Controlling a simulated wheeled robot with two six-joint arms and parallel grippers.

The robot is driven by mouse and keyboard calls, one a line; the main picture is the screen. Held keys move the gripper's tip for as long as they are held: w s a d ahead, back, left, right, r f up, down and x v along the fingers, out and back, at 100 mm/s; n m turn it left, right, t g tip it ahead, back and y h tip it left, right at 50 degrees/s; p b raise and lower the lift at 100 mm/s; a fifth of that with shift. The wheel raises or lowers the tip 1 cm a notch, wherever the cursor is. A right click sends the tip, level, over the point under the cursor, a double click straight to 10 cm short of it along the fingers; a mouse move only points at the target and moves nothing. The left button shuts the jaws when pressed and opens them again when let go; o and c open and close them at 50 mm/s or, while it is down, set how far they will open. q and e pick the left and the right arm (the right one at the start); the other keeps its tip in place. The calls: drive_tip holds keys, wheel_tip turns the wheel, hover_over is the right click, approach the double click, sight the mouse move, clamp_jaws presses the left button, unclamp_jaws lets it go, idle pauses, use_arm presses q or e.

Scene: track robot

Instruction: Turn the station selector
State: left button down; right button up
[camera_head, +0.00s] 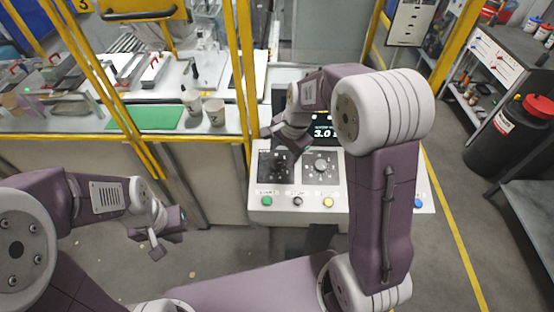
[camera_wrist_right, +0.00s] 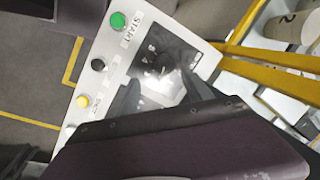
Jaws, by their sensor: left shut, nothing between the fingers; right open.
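The station selector is a black knob (camera_head: 279,168) on a dark square plate at the left of the white control panel (camera_head: 256,213). In the right wrist view the knob (camera_wrist_right: 161,62) shows beside printed digits. My right gripper (camera_head: 284,146) is open above the knob's plate and partly covers it in the head view. In the wrist view its two dark fingers are spread, with the knob just beyond the tips; contact cannot be told. My left gripper (camera_head: 168,232) is shut and empty, low at the left, well away from the panel.
A second dial (camera_head: 321,166) sits right of the selector. Green (camera_head: 267,201), black (camera_head: 298,201) and yellow (camera_head: 328,202) buttons line the panel's front, with a blue button (camera_head: 418,203) further right. A yellow-framed workbench with cups (camera_head: 216,112) stands left. A black bin (camera_head: 512,135) stands right.

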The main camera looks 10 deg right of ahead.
sight(276, 163)
drive_tip(key=x, duration=0.4)
drive_tip(key=w+a+x, duration=0.1)
drive_tip(key=x, duration=0.2)
drive_tip(key=shift+r+p, duration=0.2)
drive_tip(key=shift+p, duration=0.1)
drive_tip(key=shift+d+f, duration=0.1)
drive_tip(key=shift+s+d, duration=0.15)
drive_tip(key=shift+s, duration=0.15)
drive_tip(key=shift+w, duration=0.15)
clamp_jaws()
use_arm(q)
drive_tip(key=shift+w+a+r, duration=0.25)
drive_tip(key=shift+w+a, duration=0.1)
drive_tip(key=shift+w, duration=0.1)
